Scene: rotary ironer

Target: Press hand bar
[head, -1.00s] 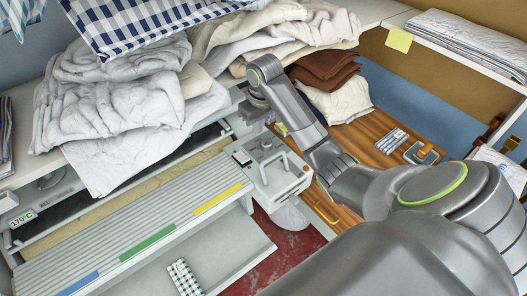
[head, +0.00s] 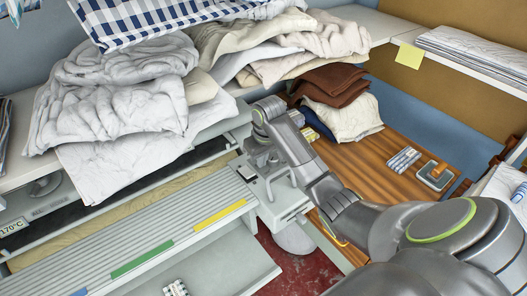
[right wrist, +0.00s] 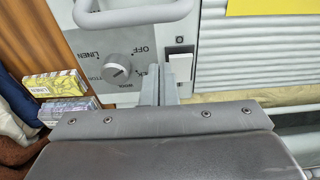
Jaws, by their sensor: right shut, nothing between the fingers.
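The ironer's control panel (head: 294,204) is a grey box at the right end of its ribbed board (head: 150,237). A grey loop-shaped bar (right wrist: 135,15) stands on the panel at the top of the right wrist view; I cannot tell if it is the hand bar. A dial (right wrist: 118,70) and a white rocker switch (right wrist: 180,62) are on the same panel. My right gripper (head: 262,160) is over the far end of the panel, shut and empty. In the right wrist view its fingertips (right wrist: 166,75) point between dial and switch; contact is not clear. My left gripper is out of view.
White and cream laundry (head: 120,115) is heaped on the shelf behind the ironer. Two small boxes (right wrist: 52,84) lie beside the panel.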

